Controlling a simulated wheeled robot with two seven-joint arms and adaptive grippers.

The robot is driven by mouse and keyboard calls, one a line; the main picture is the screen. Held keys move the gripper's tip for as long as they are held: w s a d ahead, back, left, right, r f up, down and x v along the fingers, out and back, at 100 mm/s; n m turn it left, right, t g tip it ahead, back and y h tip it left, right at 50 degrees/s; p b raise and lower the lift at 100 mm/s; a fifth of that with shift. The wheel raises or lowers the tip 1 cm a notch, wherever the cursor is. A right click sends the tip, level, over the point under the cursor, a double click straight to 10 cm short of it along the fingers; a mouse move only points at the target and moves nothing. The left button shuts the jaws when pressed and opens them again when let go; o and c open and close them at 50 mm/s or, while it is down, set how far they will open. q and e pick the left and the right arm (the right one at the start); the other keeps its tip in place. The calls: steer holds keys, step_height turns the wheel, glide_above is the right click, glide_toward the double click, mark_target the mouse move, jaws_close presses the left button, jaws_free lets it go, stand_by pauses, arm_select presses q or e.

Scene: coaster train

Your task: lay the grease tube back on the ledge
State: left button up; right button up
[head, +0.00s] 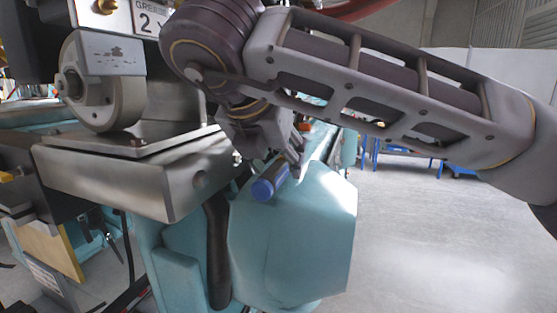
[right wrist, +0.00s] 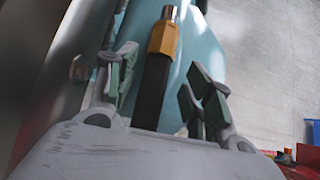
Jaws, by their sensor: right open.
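A blue cylinder (head: 267,186), which appears to be the grease tube, shows its rounded near end over the teal casting, just below my right gripper (head: 294,152). The gripper hides its far part. In the right wrist view, a dark rod with a brass-coloured collar (right wrist: 164,38) and a silver tip lies between the spread fingers of my right gripper (right wrist: 160,88). I cannot tell for sure that it is the same tube. The fingers stand apart on either side of it. The teal ledge (head: 300,235) is partly covered by my arm. My left gripper is out of view.
A steel block (head: 140,175) with a wheel (head: 100,85) on its plate stands close left of the gripper. A black vertical bar (head: 217,250) runs below. Open grey floor (head: 430,240) lies to the right, with blue stands farther back.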

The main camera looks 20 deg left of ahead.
steer(key=v, duration=1.1)
stand_by(1.1)
